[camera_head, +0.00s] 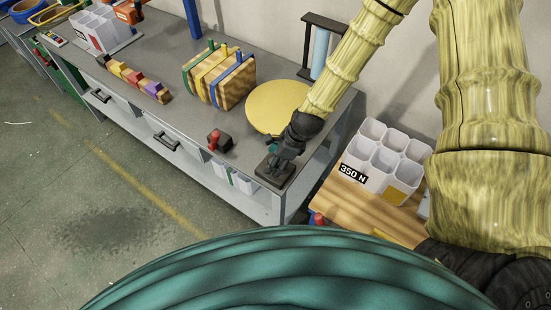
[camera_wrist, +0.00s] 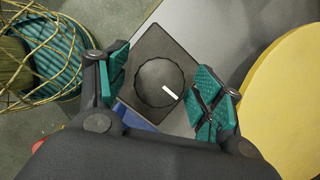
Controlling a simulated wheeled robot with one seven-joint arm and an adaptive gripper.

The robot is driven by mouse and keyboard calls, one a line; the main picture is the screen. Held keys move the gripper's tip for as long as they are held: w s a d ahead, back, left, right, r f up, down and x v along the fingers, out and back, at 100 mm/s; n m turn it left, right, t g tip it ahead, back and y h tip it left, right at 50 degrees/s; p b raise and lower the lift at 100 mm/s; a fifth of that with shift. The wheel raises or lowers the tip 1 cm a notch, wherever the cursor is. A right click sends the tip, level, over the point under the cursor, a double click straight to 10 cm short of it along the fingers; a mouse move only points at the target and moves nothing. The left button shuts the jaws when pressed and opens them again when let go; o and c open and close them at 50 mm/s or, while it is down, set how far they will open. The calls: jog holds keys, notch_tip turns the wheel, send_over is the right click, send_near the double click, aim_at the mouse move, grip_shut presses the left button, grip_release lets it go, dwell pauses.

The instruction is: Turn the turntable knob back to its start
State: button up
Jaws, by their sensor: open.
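The knob (camera_wrist: 153,76) is a dark round dial with a scalloped rim on a dark square base (camera_wrist: 150,40). A white mark on it points to the lower right in the wrist view. In the head view the base (camera_head: 274,175) sits near the bench's front right corner, and my gripper mostly hides the knob. My gripper (camera_head: 284,152) is over the knob from above. In the wrist view its teal-padded fingers (camera_wrist: 163,88) are spread on either side of the knob, with gaps visible. The yellow turntable disc (camera_head: 270,104) lies behind the knob.
A dark box with a red handle (camera_head: 214,137) stands left of the knob. A strapped wooden block (camera_head: 220,82) and a row of coloured blocks (camera_head: 135,78) are farther left.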

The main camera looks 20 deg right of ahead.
jog(key=shift+c, duration=0.4)
jog(key=c, duration=0.9)
jog(key=shift+c, duration=0.2)
jog(key=shift+n, duration=0.4)
